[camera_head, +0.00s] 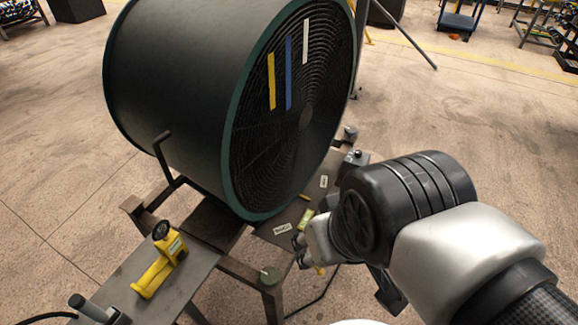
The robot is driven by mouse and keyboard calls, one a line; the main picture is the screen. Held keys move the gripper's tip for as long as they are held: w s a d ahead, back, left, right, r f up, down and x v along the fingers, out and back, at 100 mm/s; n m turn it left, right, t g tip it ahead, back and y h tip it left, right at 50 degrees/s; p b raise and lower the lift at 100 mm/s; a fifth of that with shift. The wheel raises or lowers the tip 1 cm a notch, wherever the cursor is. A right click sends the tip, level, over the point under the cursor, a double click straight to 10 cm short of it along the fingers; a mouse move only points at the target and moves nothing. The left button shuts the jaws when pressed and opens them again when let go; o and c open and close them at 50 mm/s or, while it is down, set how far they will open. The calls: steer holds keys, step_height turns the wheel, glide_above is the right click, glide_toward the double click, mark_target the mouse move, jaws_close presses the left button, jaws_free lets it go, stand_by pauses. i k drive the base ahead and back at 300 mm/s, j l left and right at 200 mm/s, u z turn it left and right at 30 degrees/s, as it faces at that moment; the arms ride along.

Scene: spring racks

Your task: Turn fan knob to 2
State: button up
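A large dark drum fan (180,90) with a green-edged round grille (325,100) stands on a metal frame. A small plate (262,229) below the grille carries pale labels (283,229) and (323,181) and a yellow-green piece (305,219), which may be the fan knob; its setting is too small to read. My gripper (300,251) is at the right edge of this plate, close to the yellow-green piece. I cannot tell whether they touch. Its fingers are small and partly hidden by my wrist, so its opening is unclear.
A yellow tool with a black round top (160,262) lies on a grey metal shelf (203,257) at the left. A small grey box with a black top (355,157) sits beside the grille. Yellow, blue and white strips hang on the grille. Open concrete floor surrounds the stand.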

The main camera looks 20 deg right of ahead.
mark_target(358, 154)
steer(key=i+l+z, duration=0.1)
steer(key=i+l, duration=0.35)
steer(key=l, duration=0.25)
steer(key=i+l+z, duration=0.1)
steer(key=i+l, duration=0.35)
steer(key=l, duration=0.2)
steer(key=i+l+z, duration=0.1)
steer(key=i+l, duration=0.35)
steer(key=l, duration=0.15)
